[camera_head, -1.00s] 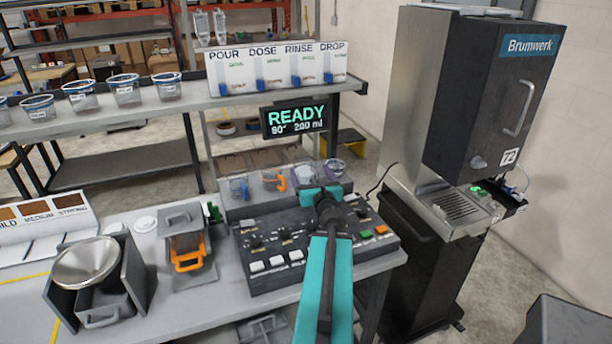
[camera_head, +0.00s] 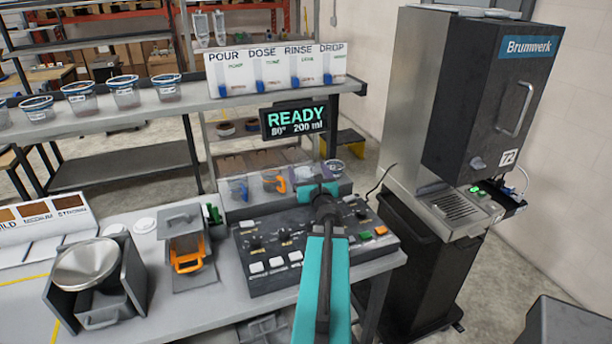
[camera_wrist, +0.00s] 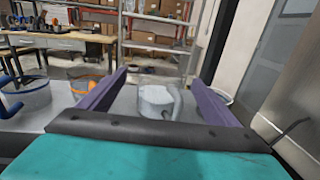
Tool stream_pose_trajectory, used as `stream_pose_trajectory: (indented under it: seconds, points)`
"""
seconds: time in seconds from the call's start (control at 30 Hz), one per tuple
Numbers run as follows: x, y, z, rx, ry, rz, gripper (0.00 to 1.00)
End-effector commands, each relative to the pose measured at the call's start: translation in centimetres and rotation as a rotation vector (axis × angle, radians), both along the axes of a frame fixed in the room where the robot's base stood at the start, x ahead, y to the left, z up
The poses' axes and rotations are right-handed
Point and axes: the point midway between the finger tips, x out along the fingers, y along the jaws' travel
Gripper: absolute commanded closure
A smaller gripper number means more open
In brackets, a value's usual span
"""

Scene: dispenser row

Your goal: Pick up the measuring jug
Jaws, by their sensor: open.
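A clear measuring jug (camera_wrist: 158,101) stands between the two purple fingers of my gripper (camera_wrist: 156,93) in the wrist view. The fingers are open, one on each side, with a gap to the jug; I cannot see them touch it. In the head view my gripper (camera_head: 313,178) is over the shelf behind the control panel, and its teal body largely hides the jug.
A blue-handled vessel (camera_head: 238,189) and an orange-handled vessel (camera_head: 274,183) stand left of the jug; a clear bowl-like vessel (camera_head: 333,169) stands right. The button panel (camera_head: 270,265) lies in front. The READY display (camera_head: 295,119) hangs above, behind.

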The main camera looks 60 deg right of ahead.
Motion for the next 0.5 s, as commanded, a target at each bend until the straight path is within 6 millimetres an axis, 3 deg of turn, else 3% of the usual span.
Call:
stream_pose_trajectory:
  seconds: [0.5]
  points:
    - [1.0,-1.1,0.1,0.0,0.0,0.001,0.16]
